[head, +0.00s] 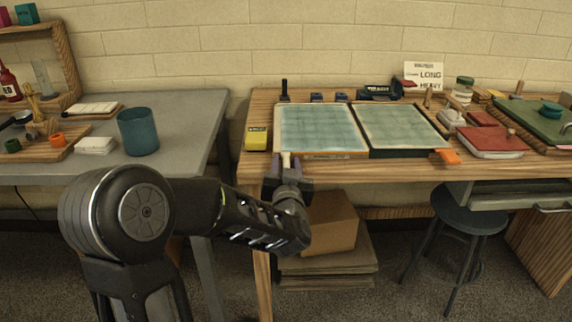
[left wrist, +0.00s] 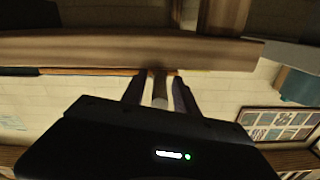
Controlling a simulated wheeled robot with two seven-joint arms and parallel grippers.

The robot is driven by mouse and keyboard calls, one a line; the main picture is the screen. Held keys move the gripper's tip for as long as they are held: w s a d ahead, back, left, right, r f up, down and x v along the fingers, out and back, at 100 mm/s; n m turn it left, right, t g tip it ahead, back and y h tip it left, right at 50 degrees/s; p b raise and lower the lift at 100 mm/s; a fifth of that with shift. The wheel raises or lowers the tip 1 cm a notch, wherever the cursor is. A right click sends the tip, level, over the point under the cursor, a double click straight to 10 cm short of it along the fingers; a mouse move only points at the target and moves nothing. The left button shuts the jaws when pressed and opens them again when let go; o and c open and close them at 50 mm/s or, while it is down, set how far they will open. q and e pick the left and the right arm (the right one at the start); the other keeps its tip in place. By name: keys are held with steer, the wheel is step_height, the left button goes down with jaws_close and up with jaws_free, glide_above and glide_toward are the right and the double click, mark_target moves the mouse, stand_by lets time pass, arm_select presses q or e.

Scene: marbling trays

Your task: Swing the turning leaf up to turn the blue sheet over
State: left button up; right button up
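Two flat framed panels lie side by side on the wooden bench. The left panel (head: 321,154) has a pale wooden rim and a blue-green gridded sheet (head: 322,127). The right panel (head: 405,154) has a dark rim and a similar pale blue-green surface (head: 401,125). A cream handle (head: 286,158) sticks out from the left panel's front edge. My left gripper (head: 287,164) is at this handle, its fingers on either side of it and seemingly apart from it. The left wrist view shows the handle (left wrist: 160,88) between the fingers. My right gripper is not in view.
A yellow box (head: 256,138) stands just left of the panels. An orange tab (head: 448,156) is at the right panel's front right corner. Small dark items and a card (head: 424,75) stand behind. A teal cup (head: 138,132) is on the left grey table.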

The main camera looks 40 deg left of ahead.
arm_select(q)
jaws_close()
stand_by(1.2)
